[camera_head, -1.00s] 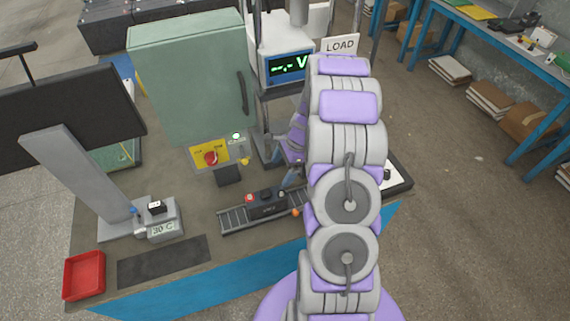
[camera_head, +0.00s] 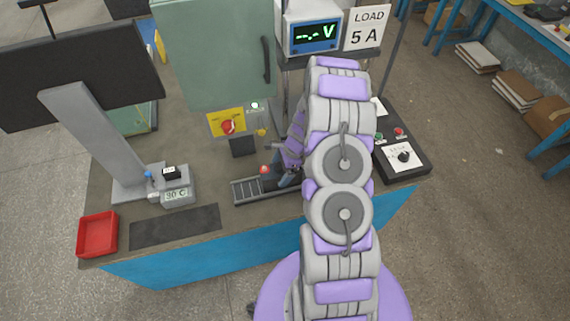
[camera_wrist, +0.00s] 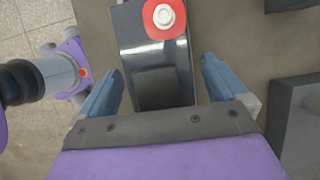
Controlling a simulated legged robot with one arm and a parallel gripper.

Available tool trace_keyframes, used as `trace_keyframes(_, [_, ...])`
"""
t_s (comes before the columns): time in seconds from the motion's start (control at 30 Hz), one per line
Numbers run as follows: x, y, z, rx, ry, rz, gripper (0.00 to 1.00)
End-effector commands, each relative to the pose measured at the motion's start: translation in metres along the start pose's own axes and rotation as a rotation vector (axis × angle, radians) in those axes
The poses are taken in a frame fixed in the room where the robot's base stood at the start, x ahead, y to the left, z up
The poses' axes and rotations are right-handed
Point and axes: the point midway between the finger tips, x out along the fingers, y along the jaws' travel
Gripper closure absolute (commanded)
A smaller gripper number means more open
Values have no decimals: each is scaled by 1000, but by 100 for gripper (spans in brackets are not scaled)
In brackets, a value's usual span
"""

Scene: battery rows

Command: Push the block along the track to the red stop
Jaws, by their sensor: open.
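The block (camera_wrist: 158,75) is a dark glossy box with a red, white-centred terminal on top in the wrist view. It lies between the two blue fingers of my gripper (camera_wrist: 160,72), which is open, with a gap visible on each side. In the head view my gripper (camera_head: 282,178) is down over the track (camera_head: 247,190), a short grey roller strip near the table's front edge. There my gripper and arm hide most of the block; a red knob shows just left of the fingers. The track's right part is hidden, and I cannot make out the red stop.
A green cabinet (camera_head: 215,55) with a yellow emergency-stop panel (camera_head: 227,123) stands behind the track. A voltmeter (camera_head: 312,35) is at the back. A control box (camera_head: 402,158) is at right. A monitor stand, red tray (camera_head: 98,235) and black mat (camera_head: 175,227) are at left.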

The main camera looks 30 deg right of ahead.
Motion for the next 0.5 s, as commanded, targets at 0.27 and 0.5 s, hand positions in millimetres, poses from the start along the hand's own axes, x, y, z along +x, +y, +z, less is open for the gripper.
trace_keyframes(0.27, [2, -1, -2, 1, -3, 0, 1])
trace_keyframes(0.5, [2, -1, -2, 1, -3, 0, 15])
